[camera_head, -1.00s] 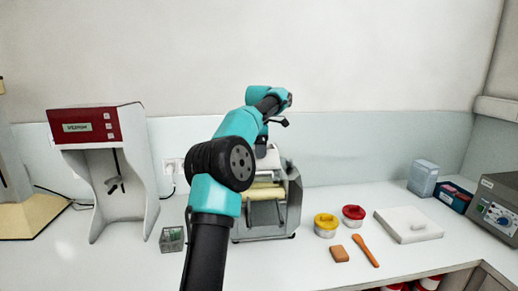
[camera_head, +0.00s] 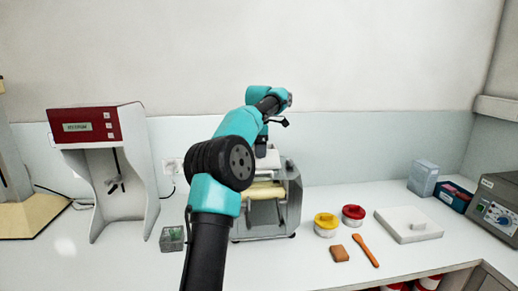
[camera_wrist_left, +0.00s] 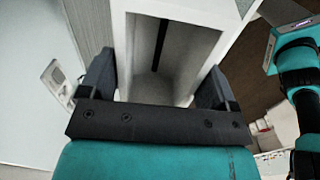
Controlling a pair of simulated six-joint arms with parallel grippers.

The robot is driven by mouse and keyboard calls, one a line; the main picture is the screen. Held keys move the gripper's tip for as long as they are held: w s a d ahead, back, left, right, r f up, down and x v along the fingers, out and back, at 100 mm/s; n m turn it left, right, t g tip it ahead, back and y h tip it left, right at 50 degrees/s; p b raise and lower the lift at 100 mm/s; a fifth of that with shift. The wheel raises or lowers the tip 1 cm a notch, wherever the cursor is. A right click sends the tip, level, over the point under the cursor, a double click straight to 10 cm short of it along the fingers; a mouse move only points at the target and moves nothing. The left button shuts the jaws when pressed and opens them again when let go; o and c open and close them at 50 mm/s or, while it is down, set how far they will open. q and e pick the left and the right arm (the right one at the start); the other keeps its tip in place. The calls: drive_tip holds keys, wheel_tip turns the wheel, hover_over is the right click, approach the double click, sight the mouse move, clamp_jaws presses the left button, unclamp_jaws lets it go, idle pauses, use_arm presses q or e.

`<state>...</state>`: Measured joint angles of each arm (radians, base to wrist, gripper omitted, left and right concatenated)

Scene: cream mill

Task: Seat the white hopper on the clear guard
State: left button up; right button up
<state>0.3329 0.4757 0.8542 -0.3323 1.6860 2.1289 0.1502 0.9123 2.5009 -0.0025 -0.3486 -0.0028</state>
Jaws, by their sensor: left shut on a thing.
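My left gripper (camera_head: 262,146) is above the mill (camera_head: 264,221), partly hidden by my own arm. It is shut on the white hopper (camera_head: 268,160), which shows as a small pale piece just over the rollers (camera_head: 265,191). In the left wrist view the two dark fingers (camera_wrist_left: 158,92) grip the outer sides of the hopper (camera_wrist_left: 207,45), and I look into its open box with a dark slot. The clear guard is hard to make out around the mill's top; I cannot tell whether the hopper touches it. My right gripper is not in view.

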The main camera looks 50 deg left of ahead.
use_arm(q)
drive_tip(key=shift+f, duration=0.7)
idle(1.6)
drive_tip(key=o, duration=0.8)
drive_tip(key=shift+o, duration=0.2)
